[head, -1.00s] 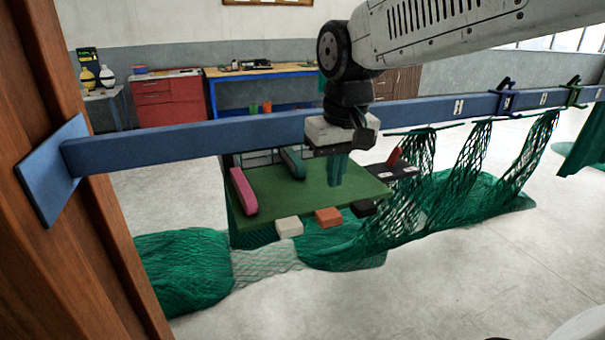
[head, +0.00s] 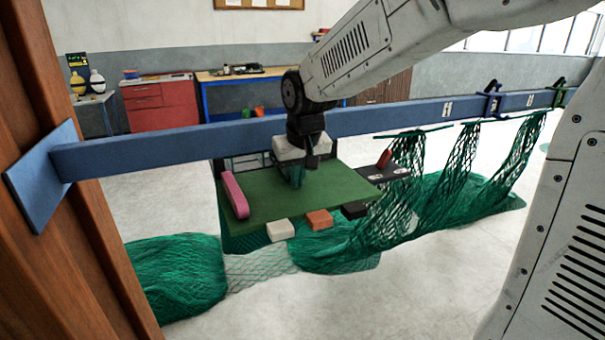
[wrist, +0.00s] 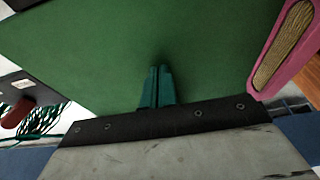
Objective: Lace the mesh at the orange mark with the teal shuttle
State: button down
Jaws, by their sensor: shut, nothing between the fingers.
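My gripper (head: 297,176) is shut and empty, pointing down over the back part of the green board (head: 268,212). In the wrist view its two teal fingers (wrist: 156,86) are together above the bare green surface. I cannot make out the teal shuttle now; the spot where it lay at the back of the board is behind my gripper in the head view. An orange block (head: 319,220), the only orange mark I see, sits at the board's front edge, by the green mesh (head: 340,248).
A pink shuttle (head: 235,195) lies on the board's left side. White (head: 280,230) and black (head: 354,210) blocks flank the orange one. A dark tray (head: 366,172) holds a red piece (head: 384,158). A blue beam (head: 180,150) crosses above the board; nets (head: 405,185) hang at right.

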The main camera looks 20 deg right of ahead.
aim_at(285, 172)
jog(key=shift+w, duration=0.55)
jog(key=w, duration=0.7)
jog(key=shift+w, duration=0.1)
jog(key=shift+r, duration=0.1)
